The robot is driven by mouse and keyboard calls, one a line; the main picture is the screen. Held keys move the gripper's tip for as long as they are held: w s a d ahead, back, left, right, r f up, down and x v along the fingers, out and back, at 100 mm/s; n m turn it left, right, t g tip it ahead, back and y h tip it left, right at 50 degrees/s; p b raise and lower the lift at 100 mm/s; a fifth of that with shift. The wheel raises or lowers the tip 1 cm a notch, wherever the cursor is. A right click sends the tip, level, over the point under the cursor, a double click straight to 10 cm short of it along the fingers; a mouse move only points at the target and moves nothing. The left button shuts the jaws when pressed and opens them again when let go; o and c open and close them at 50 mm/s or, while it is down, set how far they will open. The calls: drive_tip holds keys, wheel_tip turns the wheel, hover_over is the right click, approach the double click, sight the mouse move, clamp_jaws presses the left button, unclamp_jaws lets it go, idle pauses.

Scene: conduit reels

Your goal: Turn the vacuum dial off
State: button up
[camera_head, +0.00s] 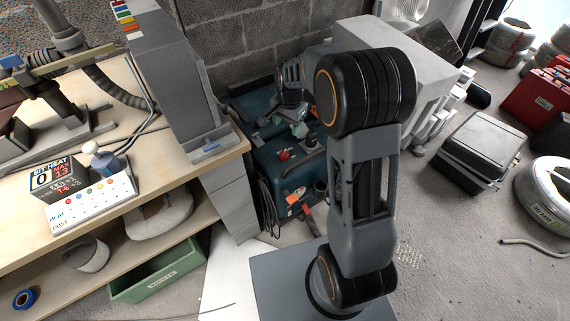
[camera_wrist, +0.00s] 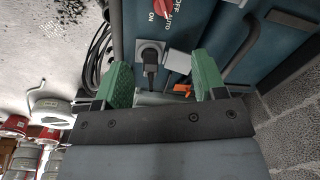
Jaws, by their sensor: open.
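The vacuum (camera_head: 288,178) is a dark teal box on the floor between the bench and the grey wall. Its red dial (camera_head: 284,155) shows small on the near side. In the wrist view the red dial (camera_wrist: 160,9) is at the top edge, partly cut off, with ON, OFF and AUTO lettering beside it. I cannot tell which mark it points at. My gripper (camera_wrist: 163,78) is open and empty, its green fingertips apart. The dial lies beyond the fingertips, not between them. In the head view my gripper (camera_head: 282,124) hangs over the vacuum, partly hidden by my arm.
A black plug (camera_wrist: 150,62) sits in a socket below the dial, and a black handle bar (camera_wrist: 240,50) rises at right. The wooden bench (camera_head: 225,150) stands left of the vacuum. A white box (camera_head: 375,50) and a black case (camera_head: 480,145) are to the right.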

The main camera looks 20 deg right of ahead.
sight(284, 151)
drive_tip(key=shift+m, duration=0.4)
drive_tip(key=f+b, duration=0.1)
drive_tip(key=f, duration=0.4)
drive_tip(key=w+f+b, duration=0.1)
drive_tip(key=f+b, duration=0.1)
drive_tip(key=f, duration=0.4)
drive_tip(key=w+f+b, duration=0.1)
drive_tip(key=f+b, duration=0.1)
drive_tip(key=f, duration=0.4)
drive_tip(key=shift+a+f, duration=0.15)
drive_tip(key=shift+c, duration=0.4)
drive_tip(key=c, duration=0.8)
drive_tip(key=shift+c, duration=0.2)
drive_tip(key=n+p, duration=0.2)
drive_tip(key=n, duration=0.3)
drive_tip(key=shift+w+n, duration=0.1)
drive_tip(key=shift+n, duration=0.3)
drive_tip(key=n+p, duration=0.1)
drive_tip(key=n, duration=0.5)
drive_tip(key=shift+g, duration=0.4)
